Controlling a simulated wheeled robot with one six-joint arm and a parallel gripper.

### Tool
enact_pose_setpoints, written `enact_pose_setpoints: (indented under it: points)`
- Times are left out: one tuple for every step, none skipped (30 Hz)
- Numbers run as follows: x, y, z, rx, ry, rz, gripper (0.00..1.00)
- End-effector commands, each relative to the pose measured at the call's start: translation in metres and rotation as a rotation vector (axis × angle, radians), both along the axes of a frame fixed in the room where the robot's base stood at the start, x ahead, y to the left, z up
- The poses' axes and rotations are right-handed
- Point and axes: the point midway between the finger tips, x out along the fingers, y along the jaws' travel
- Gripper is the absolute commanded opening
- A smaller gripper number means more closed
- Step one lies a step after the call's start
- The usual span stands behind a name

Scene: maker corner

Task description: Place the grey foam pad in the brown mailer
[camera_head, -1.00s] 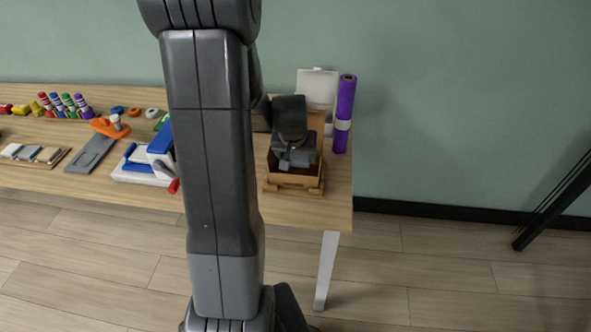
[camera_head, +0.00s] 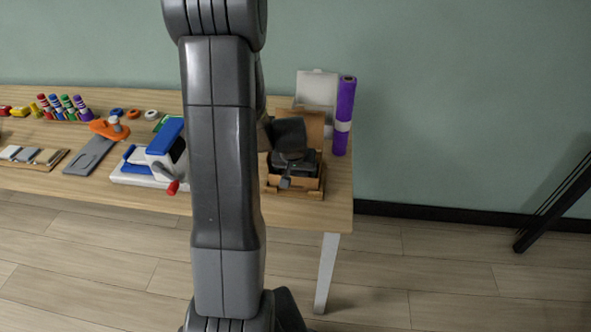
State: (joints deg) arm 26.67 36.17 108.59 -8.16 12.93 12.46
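The brown mailer (camera_head: 312,183) is an open box with its lid raised at the back. It stands at the right end of the table. My gripper (camera_head: 287,181) is over the mailer and low, around its opening, and hides most of the inside. The fingers are small and dark, so I cannot tell whether they are open or shut, or whether they hold anything. I cannot make out the grey foam pad for sure; small white, grey and tan pieces lie on a tray (camera_head: 52,165) at the far left, and the pad may be hidden at my gripper.
A purple roll (camera_head: 346,100) and a pale upright panel (camera_head: 317,90) stand behind the mailer. A blue and white device with a red-tipped handle (camera_head: 140,168) sits left of my arm. An orange tool (camera_head: 107,129), a grey strip (camera_head: 90,155) and colored rings crowd the left side.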

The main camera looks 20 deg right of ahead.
Motion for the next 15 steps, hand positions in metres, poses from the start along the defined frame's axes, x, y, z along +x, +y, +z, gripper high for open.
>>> enact_pose_setpoints:
  points:
    - [0.0,0.0,0.0,0.0,0.0,0.0,0.84]
    - [0.0,0.0,0.0,0.0,0.0,0.0,0.84]
    - [0.0,0.0,0.0,0.0,0.0,0.0,0.84]
    - [0.0,0.0,0.0,0.0,0.0,0.0,0.84]
    - [0.0,0.0,0.0,0.0,0.0,0.0,0.84]
    - [0.0,0.0,0.001,0.0,0.0,0.0,0.84]
    - [0.0,0.0,0.002,0.0,0.0,0.0,0.84]
    - [0.0,0.0,0.003,0.0,0.0,0.0,0.84]
    - [0.0,0.0,0.005,0.0,0.0,0.0,0.84]
    - [0.0,0.0,0.007,-0.001,-0.001,0.0,0.84]
    - [-0.001,0.001,0.009,-0.001,-0.002,0.0,0.84]
    - [-0.002,0.002,0.013,-0.002,-0.003,0.0,0.84]
    - [-0.004,0.002,0.017,-0.002,-0.003,0.001,0.84]
    - [-0.005,0.003,0.022,-0.002,-0.003,0.001,0.84]
    - [-0.007,0.005,0.028,-0.002,-0.003,0.001,0.84]
